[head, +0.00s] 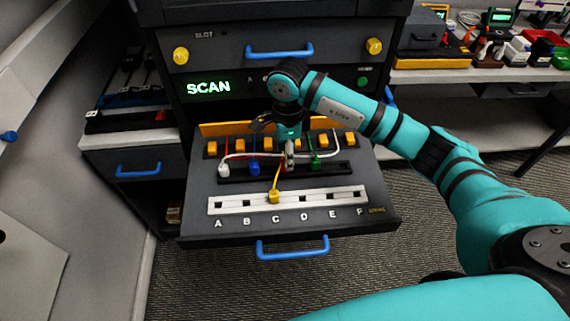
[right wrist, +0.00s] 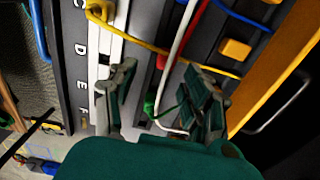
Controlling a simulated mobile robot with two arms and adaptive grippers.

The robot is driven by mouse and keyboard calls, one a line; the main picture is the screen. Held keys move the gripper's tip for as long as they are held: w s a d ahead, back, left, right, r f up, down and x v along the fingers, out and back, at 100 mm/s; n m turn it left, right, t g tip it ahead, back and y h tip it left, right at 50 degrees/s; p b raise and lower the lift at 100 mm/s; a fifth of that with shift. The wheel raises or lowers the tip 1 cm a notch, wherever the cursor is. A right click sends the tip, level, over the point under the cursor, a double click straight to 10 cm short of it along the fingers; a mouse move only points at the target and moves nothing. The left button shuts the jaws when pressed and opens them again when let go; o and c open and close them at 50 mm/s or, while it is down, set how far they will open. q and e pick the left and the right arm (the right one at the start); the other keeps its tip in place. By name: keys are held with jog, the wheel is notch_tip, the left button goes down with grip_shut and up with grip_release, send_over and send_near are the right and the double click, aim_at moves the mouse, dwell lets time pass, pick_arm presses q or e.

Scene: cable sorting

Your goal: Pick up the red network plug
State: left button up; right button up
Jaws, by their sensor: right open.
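The red network plug (right wrist: 162,62) shows in the right wrist view at the lower end of a red cable (right wrist: 190,33). My right gripper (right wrist: 160,86) is open, with its fingers on either side of the area just below the plug in that view. A white cable runs between the fingers, and a green plug (right wrist: 150,104) shows between them. In the head view my right gripper (head: 289,160) points down over the dark plug row and hides most of the red plug. No contact with the plug is clear. My left gripper is not in view.
A yellow plug (head: 274,197) sits at the white lettered strip (head: 235,205), near C. White (head: 223,170), blue (head: 254,169) and green (head: 316,161) plugs stand along the dark row. Orange blocks (head: 325,142) line the back. Cables cross close to my right gripper.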

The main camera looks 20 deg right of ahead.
jog(key=shift+a+f, duration=0.1)
jog(key=shift+f, duration=0.3)
jog(key=f, duration=0.1)
jog(key=f+p, duration=0.1)
jog(key=f, duration=0.1)
jog(key=shift+w+a+f, duration=0.15)
jog(key=shift+w+f, duration=0.15)
jog(key=shift+w, duration=0.1)
jog(key=shift+f, duration=0.3)
grip_shut()
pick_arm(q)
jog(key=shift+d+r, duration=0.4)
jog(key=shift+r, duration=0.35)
